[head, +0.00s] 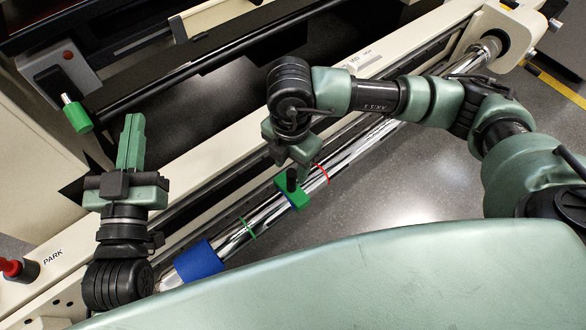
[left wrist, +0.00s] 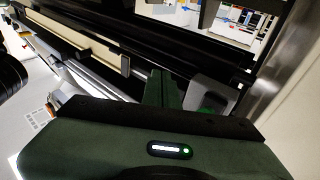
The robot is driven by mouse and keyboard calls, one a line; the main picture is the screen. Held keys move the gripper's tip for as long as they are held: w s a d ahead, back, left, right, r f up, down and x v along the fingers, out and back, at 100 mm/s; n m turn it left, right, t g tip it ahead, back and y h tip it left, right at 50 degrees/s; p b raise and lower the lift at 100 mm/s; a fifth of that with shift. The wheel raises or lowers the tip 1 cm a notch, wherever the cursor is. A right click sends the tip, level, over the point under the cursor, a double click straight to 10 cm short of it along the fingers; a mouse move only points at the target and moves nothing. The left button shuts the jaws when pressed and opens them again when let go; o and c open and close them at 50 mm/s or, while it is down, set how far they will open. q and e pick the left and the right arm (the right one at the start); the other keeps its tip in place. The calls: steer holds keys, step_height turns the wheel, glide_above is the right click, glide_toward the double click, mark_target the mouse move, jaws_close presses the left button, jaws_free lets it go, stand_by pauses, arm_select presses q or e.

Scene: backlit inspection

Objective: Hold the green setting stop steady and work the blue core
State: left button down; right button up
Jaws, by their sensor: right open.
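The green setting stop (head: 299,196) sits on the long chrome bar in the head view, with a black knob on top and a bit of blue showing at its lower edge. A wide blue sleeve, seemingly the blue core (head: 200,262), is around the same bar nearer its lower left end. My right gripper (head: 289,155) is open and points down just above the stop's knob; I cannot tell whether it touches. My left gripper (head: 132,140) is away from the bar, above and left of the blue sleeve, its fingers together and empty. Its fingers also show in the left wrist view (left wrist: 161,88).
A green ring mark (head: 248,228) and a red ring mark (head: 321,172) are on the bar, either side of the stop. A green-tipped lever (head: 77,114) stands near my left gripper. A red PARK button (head: 12,268) is at the left. Floor below the bar is open.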

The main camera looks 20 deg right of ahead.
mark_target(292, 182)
step_height(292, 182, down, 7)
steer(key=shift+s+r+b, duration=0.1)
steer(key=shift+r+b, duration=0.05)
steer(key=shift+b, duration=0.9)
steer(key=shift+f, duration=0.2)
arm_select(q)
steer(key=s+r+t+h, duration=0.2)
steer(key=s+r+t, duration=0.2)
steer(key=r, duration=0.5)
steer(key=shift+s+r+t, duration=0.2)
steer(key=shift+s+t, duration=0.1)
steer(key=shift+t, duration=0.8)
arm_select(e)
jaws_close()
